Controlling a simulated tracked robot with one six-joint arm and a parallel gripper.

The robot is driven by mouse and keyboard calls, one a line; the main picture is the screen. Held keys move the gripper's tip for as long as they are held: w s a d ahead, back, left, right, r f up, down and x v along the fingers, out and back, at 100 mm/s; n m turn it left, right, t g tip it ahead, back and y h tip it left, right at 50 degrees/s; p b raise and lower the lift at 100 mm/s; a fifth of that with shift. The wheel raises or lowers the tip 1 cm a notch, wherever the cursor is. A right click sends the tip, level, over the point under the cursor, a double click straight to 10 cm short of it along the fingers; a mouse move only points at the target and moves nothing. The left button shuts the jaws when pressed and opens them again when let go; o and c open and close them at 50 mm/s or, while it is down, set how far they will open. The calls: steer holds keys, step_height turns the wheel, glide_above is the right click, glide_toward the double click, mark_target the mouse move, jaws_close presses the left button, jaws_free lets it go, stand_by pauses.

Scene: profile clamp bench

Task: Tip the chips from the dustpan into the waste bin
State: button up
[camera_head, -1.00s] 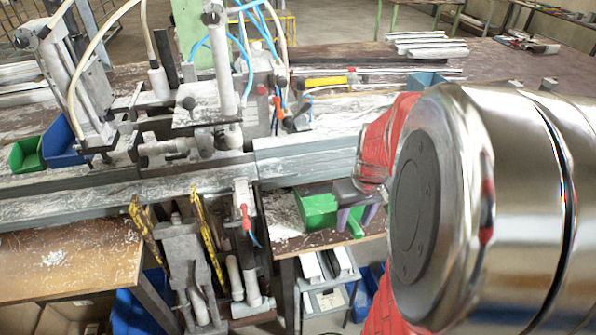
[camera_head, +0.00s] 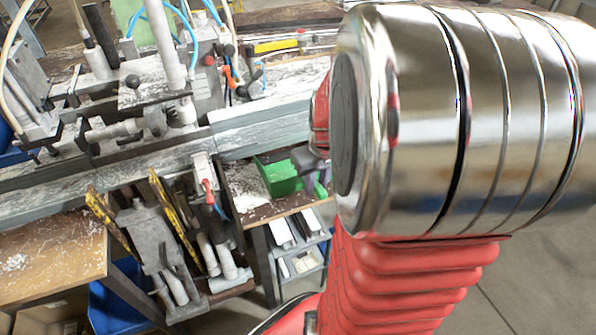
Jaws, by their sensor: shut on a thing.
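A green dustpan (camera_head: 280,178) is at the edge of the small wooden bench top, below the grey profile. My gripper (camera_head: 312,172), dark with purplish fingers, is at its right side and shut on it; my arm partly hides the grip. I cannot see whether chips lie in the pan. Pale chips (camera_head: 246,184) are scattered on the bench top left of the pan. More chips (camera_head: 15,262) lie on the wooden table at left. A blue container (camera_head: 115,303) stands under that table; I cannot tell whether it is the waste bin.
The clamp bench with its long grey profile (camera_head: 150,180) runs across the left and middle. Yellow-black striped bars (camera_head: 172,215) stick up in front of it. A yellow-handled tool (camera_head: 275,46) lies at the back. Open floor (camera_head: 540,270) shows at lower right.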

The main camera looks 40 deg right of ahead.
jaws_close()
steer(key=shift+r, duration=0.15)
step_height(320, 180, up, 12)
stand_by(0.9)
stand_by(0.4)
